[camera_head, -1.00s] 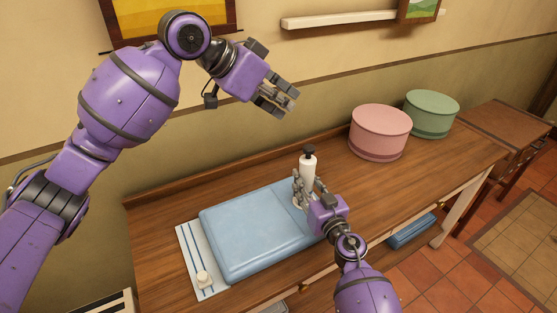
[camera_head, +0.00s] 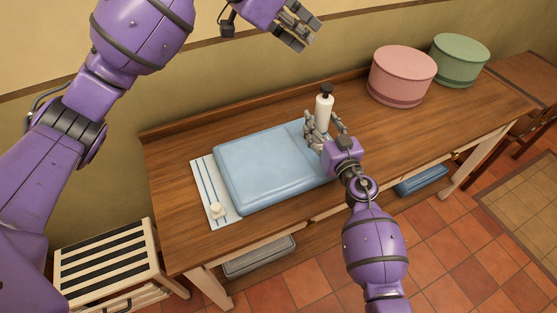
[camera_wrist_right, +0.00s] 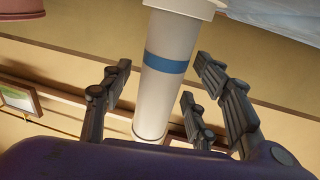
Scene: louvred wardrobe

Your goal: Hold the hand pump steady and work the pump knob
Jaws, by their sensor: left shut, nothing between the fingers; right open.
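The hand pump (camera_head: 323,112) is a white upright cylinder with a black knob (camera_head: 326,90) on top. It stands by the far right end of the blue folded cloth. My right gripper (camera_head: 324,128) is open, its fingers around the pump's lower part. In the right wrist view, which looks upside down, the pump (camera_wrist_right: 165,70) with its blue band stands between the open fingers. A wider base shows at the top edge, and the knob is out of sight. My left gripper (camera_head: 298,28) is shut and empty, raised apart from the knob, above and left of it in the picture.
The blue folded cloth (camera_head: 265,170) lies on the wooden table (camera_head: 180,225). A striped mat (camera_head: 205,190) with a small cream knob-like object (camera_head: 215,209) is left of it. Pink (camera_head: 402,75) and green (camera_head: 460,60) round boxes stand at the back right. The table between is clear.

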